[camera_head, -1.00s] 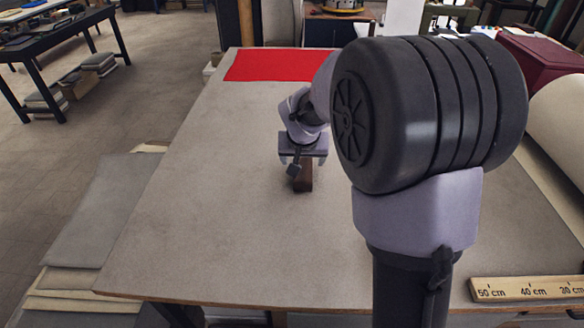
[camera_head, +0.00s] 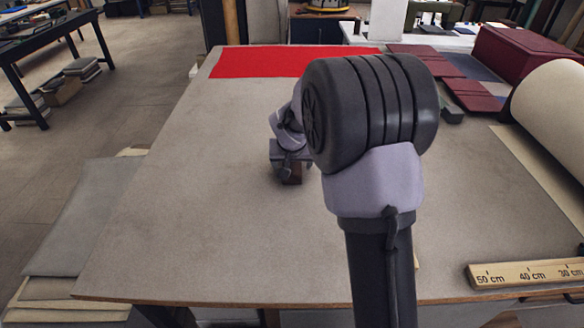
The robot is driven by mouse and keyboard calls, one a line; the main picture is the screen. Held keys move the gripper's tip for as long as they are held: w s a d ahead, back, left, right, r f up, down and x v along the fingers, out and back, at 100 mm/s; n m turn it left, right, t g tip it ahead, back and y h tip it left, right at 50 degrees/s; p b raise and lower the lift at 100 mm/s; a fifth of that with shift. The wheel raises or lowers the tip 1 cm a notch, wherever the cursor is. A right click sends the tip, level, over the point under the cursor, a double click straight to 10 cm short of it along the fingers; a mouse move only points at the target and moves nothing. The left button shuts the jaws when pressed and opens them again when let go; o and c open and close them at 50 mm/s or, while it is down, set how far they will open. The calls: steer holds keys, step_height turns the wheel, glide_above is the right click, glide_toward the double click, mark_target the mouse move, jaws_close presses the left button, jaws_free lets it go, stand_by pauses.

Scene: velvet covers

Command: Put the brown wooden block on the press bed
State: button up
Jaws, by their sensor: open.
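The brown wooden block (camera_head: 292,179) stands on the large grey-beige table, left of my arm. Only its lower front shows; the rest is hidden by my gripper. My gripper (camera_head: 291,168) points down directly over the block, its fingers open and appearing to be on either side of it. I cannot tell whether they touch it. I cannot identify the press bed for certain in this view; my arm hides part of the table behind it.
A red cloth (camera_head: 290,61) lies at the table's far edge. Dark red pieces (camera_head: 470,93), a dark green block (camera_head: 452,116) and a pale roll (camera_head: 556,115) are at the right. A wooden ruler (camera_head: 525,274) lies at the front right. The table's left side is clear.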

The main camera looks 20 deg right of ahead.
steer(key=shift+f, duration=0.1)
steer(key=shift+c, duration=0.2)
jaws_close()
